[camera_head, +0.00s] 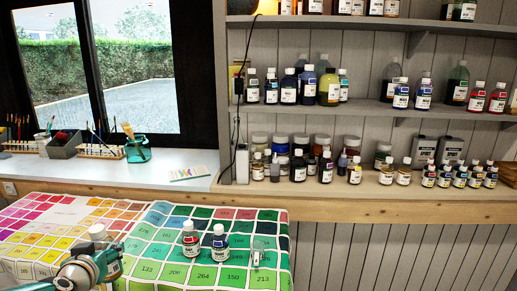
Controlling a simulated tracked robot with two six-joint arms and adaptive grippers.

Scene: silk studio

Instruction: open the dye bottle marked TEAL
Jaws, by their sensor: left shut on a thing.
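My left gripper (102,259) is at the lower left, low over the colour-chart cloth (165,272). It is shut on what looks like a teal bottle (114,270) with a pale label, mostly hidden by the fingers. I cannot read its marking. A white, round cap-like thing (97,232) shows just behind the gripper; I cannot tell whether it is loose. A bottle with a red band (190,240) and a dark blue bottle (219,242) stand upright and capped to the right. My right gripper is not in view.
A small clear glass object (258,254) stands near the cloth's right side. Shelves (370,112) behind hold many bottles. Brushes in a teal jar (138,150) stand on the white counter (110,172). The cloth between gripper and bottles is clear.

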